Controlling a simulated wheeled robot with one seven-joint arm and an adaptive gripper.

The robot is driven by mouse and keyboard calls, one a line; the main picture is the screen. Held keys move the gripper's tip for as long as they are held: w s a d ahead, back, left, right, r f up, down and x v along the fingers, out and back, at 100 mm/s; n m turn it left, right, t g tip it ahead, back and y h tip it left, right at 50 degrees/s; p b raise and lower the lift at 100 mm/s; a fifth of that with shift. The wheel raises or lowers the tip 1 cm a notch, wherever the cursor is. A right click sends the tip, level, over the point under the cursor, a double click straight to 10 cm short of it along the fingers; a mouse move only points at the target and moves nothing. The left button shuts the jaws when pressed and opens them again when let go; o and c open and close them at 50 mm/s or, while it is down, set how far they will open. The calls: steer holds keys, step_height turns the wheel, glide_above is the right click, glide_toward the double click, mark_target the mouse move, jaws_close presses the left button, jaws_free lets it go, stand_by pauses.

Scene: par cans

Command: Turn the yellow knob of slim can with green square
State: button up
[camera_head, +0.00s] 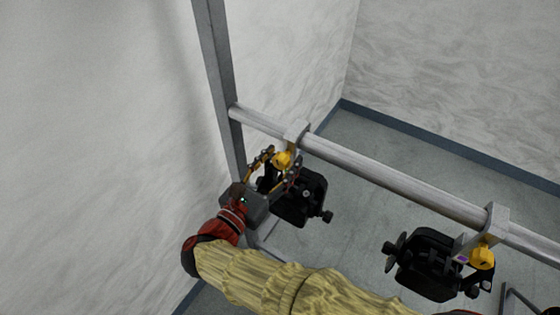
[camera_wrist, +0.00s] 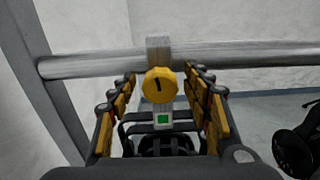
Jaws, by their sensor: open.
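The slim can (camera_head: 304,197) is black and hangs from a clamp on the metal bar at the left. Its yellow knob (camera_wrist: 160,85) is round with a dark mark, and the green square (camera_wrist: 163,119) sits on the clamp just below it. The knob also shows in the head view (camera_head: 283,160). My gripper (camera_wrist: 166,88) is open, with one finger on each side of the knob. I see gaps between the fingers and the knob in the wrist view. In the head view a finger partly covers the can's left side.
A second black can (camera_head: 428,264) hangs from the bar (camera_head: 400,182) at the right, with its own yellow knob (camera_head: 482,258) and a purple square (camera_head: 461,259). A metal post (camera_head: 217,80) and a pale wall stand close on the left.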

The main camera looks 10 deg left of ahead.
steer(key=c, duration=1.1)
steer(key=shift+c, duration=0.3)
